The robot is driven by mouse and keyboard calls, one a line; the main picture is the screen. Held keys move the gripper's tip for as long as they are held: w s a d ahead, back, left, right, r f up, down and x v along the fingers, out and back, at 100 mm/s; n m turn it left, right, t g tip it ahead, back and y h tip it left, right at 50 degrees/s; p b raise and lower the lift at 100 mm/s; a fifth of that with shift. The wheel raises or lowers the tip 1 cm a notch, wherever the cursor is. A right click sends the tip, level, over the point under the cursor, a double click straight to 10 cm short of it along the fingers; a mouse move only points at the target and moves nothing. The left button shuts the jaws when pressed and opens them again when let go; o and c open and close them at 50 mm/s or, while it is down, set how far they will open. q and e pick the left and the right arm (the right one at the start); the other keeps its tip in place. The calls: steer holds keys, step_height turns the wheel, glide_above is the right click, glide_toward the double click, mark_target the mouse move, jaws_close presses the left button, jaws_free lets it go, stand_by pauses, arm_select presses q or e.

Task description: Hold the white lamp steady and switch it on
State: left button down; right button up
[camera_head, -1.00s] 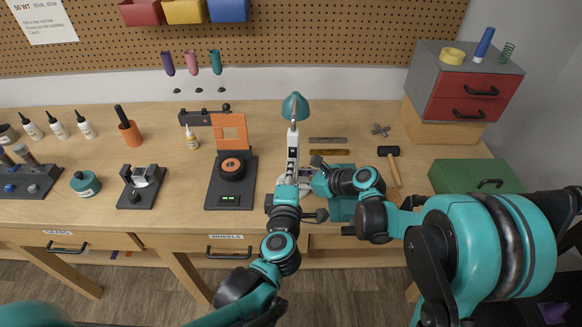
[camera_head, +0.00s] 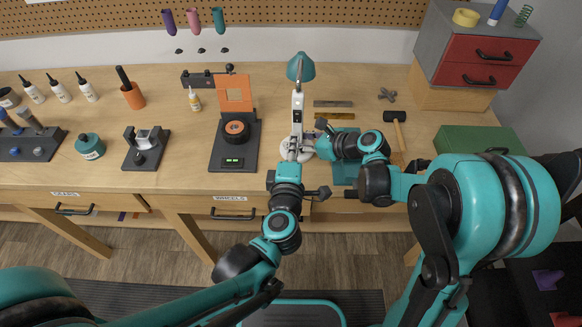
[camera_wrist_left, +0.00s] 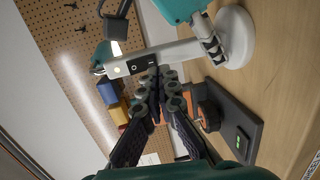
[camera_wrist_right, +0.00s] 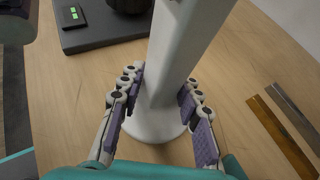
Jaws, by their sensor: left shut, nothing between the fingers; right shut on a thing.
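The white lamp (camera_head: 297,110) stands upright on the bench, with a teal shade (camera_head: 301,67) and a round white base (camera_wrist_left: 238,38). In the left wrist view its white post carries a switch panel (camera_wrist_left: 135,67) with dark marks. My left gripper (camera_wrist_left: 156,78) is shut and empty, its fingertips close to the post near the panel; I cannot tell whether they touch. My right gripper (camera_wrist_right: 158,92) is shut on the lamp post (camera_wrist_right: 178,60), low down above the base, with fingers on both sides.
A dark stand with a black wheel (camera_head: 236,128) and orange plate is left of the lamp. A teal block (camera_head: 345,171) lies under my right wrist. A hammer (camera_head: 397,120), metal bars (camera_head: 334,104) and a green box (camera_head: 480,141) are to the right.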

steer(key=shift+f, duration=0.15)
arm_select(q)
steer(key=s+f, duration=0.1)
steer(key=s, duration=0.9)
steer(key=shift+a+f, duration=0.15)
steer(key=shift+a, duration=0.3)
steer(key=shift+w, duration=0.1)
arm_select(e)
steer(key=o, duration=0.9)
steer(key=shift+o, duration=0.2)
steer(key=shift+d, duration=0.1)
